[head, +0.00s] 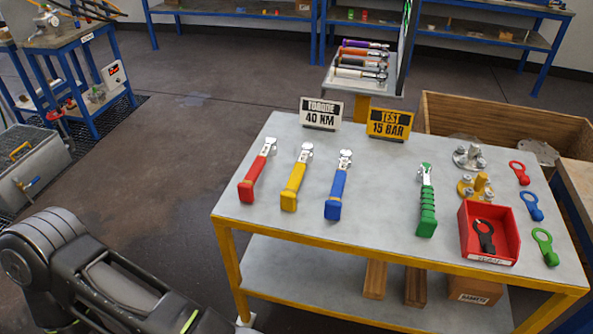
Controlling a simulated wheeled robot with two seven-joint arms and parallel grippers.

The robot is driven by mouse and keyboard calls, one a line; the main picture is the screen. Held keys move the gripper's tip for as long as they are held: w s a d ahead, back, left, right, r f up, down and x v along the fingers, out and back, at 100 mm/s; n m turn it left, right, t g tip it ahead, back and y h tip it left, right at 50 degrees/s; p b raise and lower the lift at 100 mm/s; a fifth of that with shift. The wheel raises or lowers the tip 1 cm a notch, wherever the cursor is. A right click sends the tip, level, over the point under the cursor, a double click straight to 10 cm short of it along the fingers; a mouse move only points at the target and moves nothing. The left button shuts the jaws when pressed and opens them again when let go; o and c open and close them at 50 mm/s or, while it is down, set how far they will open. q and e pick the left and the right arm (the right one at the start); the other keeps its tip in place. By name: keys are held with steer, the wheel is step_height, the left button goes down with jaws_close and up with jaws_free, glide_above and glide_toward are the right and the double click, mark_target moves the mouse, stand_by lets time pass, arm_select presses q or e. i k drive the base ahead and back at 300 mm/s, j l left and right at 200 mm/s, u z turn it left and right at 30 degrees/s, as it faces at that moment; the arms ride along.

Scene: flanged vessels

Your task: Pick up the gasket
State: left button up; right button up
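Tabbed rings that look like gaskets are at the right side of the table: a red one (520,173), a blue one (533,206) and a green one (545,246), lying in a row near the right edge. A black one (485,237) lies in a red open bin (489,262), whose front label is too small to read. The task does not say which colour is meant. My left arm shows at the lower left, off the table, but its fingertips are not visible. My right gripper is not in view.
On the grey table (385,235) lie red (257,172), yellow (296,180), blue (338,188) and green-handled (426,205) tools. Silver (470,158) and brass-coloured (477,187) flanged parts stand behind the bin. Signs read "TORQUE 40 NM" (321,113) and "TEST 15 BAR" (390,124). A wooden crate (500,115) stands behind.

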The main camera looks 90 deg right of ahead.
mark_target(551, 258)
steer(key=z, duration=4.6)
steer(key=i+l+z, duration=0.55)
steer(key=k+l, duration=0.1)
